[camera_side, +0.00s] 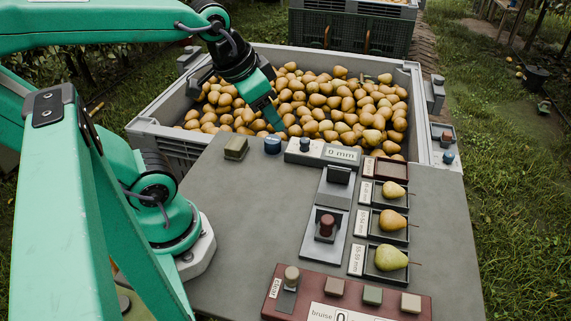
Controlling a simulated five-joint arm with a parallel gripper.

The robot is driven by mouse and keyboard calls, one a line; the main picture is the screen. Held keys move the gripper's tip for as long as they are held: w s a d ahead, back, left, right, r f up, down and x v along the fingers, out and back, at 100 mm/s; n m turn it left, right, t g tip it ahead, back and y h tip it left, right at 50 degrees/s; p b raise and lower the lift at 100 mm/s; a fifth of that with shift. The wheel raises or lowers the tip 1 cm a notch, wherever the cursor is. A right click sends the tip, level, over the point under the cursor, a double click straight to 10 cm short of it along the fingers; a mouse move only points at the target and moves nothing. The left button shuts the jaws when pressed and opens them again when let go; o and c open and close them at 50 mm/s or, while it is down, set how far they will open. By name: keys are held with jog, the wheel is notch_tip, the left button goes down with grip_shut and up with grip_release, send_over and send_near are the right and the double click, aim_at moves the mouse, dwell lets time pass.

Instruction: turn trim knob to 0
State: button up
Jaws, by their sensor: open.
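My gripper (277,122) points down over the near edge of the pear bin, close above and slightly right of a blue round knob (272,145). It is open, and no object shows between its fingers. A small dark-topped knob (304,144) stands to the right, beside a display (342,154) reading "0 mm". A pale-topped knob (291,275) sits on the red-brown panel (400,308) at the front. I see no label reading "trim", so I cannot tell which knob is the trim knob.
A grey bin (135,127) full of pears stands behind the grey table (235,215). A dark red knob (327,224) sits on a plate mid-table. Single pears lie in trays at right, including a green one (390,258). The table's left middle is clear.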

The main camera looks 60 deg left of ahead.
jog(key=w+a+f+m+g, duration=0.3)
jog(key=w+a+m, duration=0.25)
jog(key=w, duration=0.35)
jog(key=m+g, duration=0.2)
jog(key=m, duration=0.4)
send_over(305, 140)
notch_tip(305, 140, down, 9)
jog(key=shift+a+r, duration=0.1)
jog(key=shift+r, duration=0.05)
jog(key=shift+f, duration=3.9)
jog(key=c, duration=1)
